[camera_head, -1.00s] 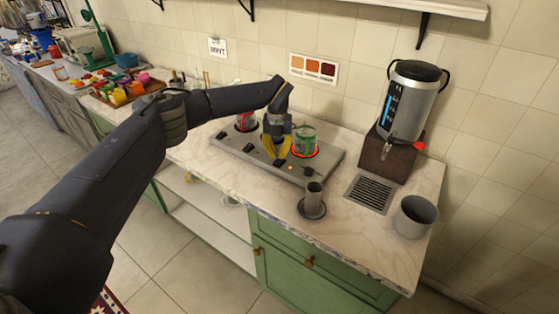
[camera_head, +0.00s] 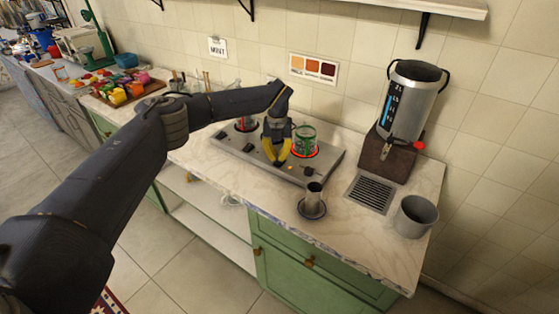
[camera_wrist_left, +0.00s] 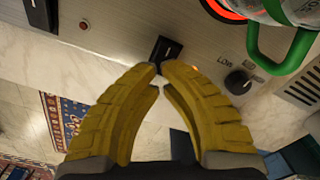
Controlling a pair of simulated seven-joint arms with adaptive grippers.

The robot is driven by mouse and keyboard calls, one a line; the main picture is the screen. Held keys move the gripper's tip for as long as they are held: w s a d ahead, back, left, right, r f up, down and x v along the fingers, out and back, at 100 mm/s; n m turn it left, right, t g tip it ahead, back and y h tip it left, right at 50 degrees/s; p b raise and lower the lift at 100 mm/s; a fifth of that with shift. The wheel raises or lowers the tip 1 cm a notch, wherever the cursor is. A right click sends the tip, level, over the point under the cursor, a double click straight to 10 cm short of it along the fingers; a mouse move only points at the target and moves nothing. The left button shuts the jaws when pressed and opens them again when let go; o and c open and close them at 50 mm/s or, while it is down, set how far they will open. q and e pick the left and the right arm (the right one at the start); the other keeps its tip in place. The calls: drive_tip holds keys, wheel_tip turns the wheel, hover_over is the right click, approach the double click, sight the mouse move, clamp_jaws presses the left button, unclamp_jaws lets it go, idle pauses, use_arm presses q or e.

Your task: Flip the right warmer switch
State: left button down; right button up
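The warmer plate (camera_head: 230,148) is a long grey panel on the marble counter. Its right burner (camera_head: 318,154) has a glowing red ring under a glass vessel with a green handle (camera_head: 306,138). The black right warmer switch (camera_wrist_left: 166,50) shows in the left wrist view, just beyond my fingertips. My left gripper (camera_head: 278,164) is over the panel's front, pointing down. In the left wrist view its yellow fingers (camera_wrist_left: 158,76) meet at the tips, at the switch's near edge. Nothing shows between them. Whether they touch the switch is unclear. My right gripper is not in view.
A black knob marked LOW (camera_wrist_left: 238,82) is right of the switch. A small metal cup (camera_head: 314,193) on a dark saucer stands in front of the panel. The urn (camera_head: 412,100), drip grate (camera_head: 371,192) and grey pot (camera_head: 414,216) are to the right.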

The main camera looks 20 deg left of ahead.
sight(278, 162)
use_arm(q)
drive_tip(key=shift+f, duration=1.3)
idle(0.8)
drive_tip(key=shift+r, duration=3.55)
drive_tip(key=shift+d, duration=0.1)
